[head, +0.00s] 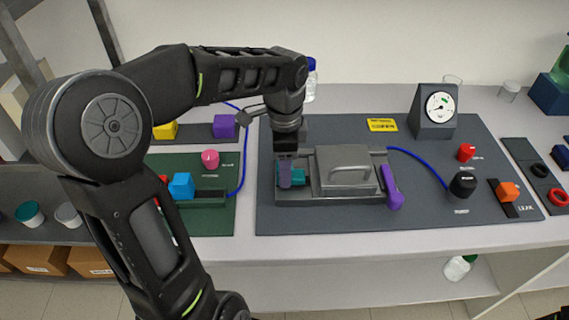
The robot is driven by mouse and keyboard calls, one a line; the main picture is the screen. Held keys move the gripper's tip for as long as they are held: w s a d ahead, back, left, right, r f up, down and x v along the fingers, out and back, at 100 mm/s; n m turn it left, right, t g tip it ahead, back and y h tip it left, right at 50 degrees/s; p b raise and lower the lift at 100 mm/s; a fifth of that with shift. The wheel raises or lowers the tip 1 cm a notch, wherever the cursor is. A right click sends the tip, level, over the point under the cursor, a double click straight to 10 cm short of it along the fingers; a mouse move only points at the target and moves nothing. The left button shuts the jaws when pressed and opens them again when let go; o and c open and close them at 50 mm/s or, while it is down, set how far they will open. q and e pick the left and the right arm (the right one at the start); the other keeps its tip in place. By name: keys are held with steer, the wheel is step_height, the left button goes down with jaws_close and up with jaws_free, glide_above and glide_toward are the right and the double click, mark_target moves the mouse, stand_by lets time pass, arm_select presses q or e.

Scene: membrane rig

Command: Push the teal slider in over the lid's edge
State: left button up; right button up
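The grey lid (347,167) with its raised bar handle lies on the grey rig (330,197) in the middle of the dark mat. The teal slider (298,178) is at the lid's left side; part of it is hidden behind my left gripper. My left gripper (285,174) points down at the slider, its tip over or against it; contact is unclear. A muted purple piece shows at the tip, and I cannot tell whether it is a finger or a latch. The finger gap is not visible. My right gripper is not in view.
A purple lever (392,188) stands at the lid's right side. A blue hose (420,163) runs to a black knob (462,185). A gauge (437,108) stands behind. A green panel (205,215) with a blue block (181,186) lies left. The mat's front strip is clear.

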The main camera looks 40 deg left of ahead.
arm_select(q)
jaws_close()
stand_by(0.6)
